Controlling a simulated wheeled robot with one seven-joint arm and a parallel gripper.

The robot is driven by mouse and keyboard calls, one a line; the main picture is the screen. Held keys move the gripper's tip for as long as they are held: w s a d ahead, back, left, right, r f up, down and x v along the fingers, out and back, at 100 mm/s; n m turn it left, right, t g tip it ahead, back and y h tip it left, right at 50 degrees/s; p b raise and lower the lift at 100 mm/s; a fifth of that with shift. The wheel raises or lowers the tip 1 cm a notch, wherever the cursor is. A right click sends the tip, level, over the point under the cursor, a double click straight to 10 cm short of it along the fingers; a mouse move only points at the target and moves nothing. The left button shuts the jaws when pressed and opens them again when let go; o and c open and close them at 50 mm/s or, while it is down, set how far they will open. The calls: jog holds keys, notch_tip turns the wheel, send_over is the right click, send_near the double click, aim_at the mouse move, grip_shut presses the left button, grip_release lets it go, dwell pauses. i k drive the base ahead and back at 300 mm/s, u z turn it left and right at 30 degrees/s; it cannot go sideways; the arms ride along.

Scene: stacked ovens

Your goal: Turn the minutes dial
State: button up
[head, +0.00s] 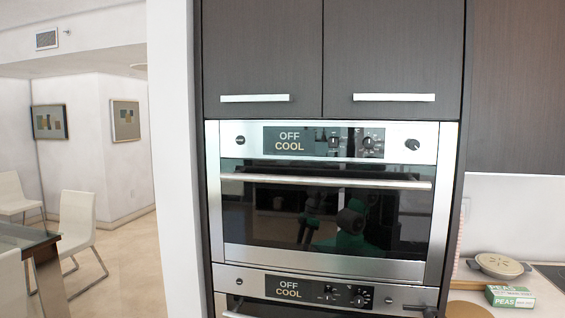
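Two ovens are stacked in a dark cabinet. The upper oven (232,255) has a silver panel with a display (289,140) reading "OFF COOL". Two small dials, a left dial (334,142) and a right dial (368,142), sit beside that display, and a larger knob (412,144) is at far right. The lower oven (232,280) has a like display (288,288) and two dials (329,293) (360,297). The minutes label is too small to read. A dark shape at the bottom edge, by the lower panel's right end, may be part of my gripper (430,312); its fingers cannot be made out.
The upper oven's bar handle (325,181) juts out below its panel. A counter at right holds a lidded pan (499,266) and a green peas box (510,297). Chairs (78,222) and a glass table (25,240) stand at left. A white wall edge borders the ovens.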

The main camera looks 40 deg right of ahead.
aim_at(412, 144)
jog(key=z, duration=1.25)
